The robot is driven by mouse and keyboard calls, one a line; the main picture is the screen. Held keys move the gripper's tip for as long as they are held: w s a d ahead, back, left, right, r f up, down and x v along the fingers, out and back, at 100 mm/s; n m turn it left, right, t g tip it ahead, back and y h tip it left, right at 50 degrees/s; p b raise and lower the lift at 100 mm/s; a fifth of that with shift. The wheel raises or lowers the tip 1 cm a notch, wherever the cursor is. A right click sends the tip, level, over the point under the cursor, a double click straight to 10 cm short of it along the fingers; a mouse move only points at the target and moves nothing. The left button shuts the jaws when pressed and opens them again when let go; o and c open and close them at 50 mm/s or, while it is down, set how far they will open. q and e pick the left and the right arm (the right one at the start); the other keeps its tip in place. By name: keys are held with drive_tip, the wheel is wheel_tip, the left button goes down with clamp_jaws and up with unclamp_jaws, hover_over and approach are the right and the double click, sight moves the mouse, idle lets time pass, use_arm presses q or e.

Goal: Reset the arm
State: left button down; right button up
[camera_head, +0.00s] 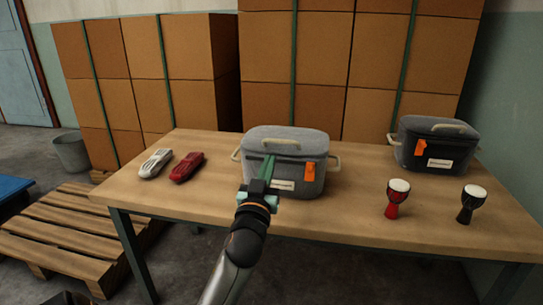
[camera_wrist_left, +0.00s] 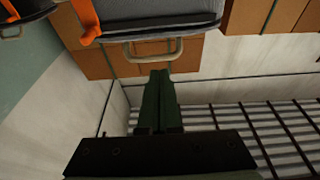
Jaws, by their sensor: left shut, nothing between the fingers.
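My left gripper (camera_head: 268,160) is shut and empty, with its green fingers pointing up in front of the grey lidded box (camera_head: 300,150). In the left wrist view its closed fingertips (camera_wrist_left: 159,73) lie just below the handle of the grey box (camera_wrist_left: 175,20); I cannot tell whether they touch it. The table (camera_head: 350,215) carries a red goblet drum (camera_head: 397,199) and a black goblet drum (camera_head: 470,204), both upright with white heads, right of the gripper. My right gripper is not in view.
A black lidded box (camera_head: 432,148) stands at the table's back right. A silver object (camera_head: 155,163) and a red object (camera_head: 187,167) lie at the left. Stacked cartons (camera_head: 310,60) stand behind. A wooden pallet (camera_head: 65,225) and grey bin (camera_head: 71,152) are at left.

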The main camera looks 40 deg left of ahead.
use_arm(q)
drive_tip(key=shift+s+d+f, duration=0.2)
drive_tip(key=shift+s+f, duration=0.25)
drive_tip(key=shift+f, duration=0.05)
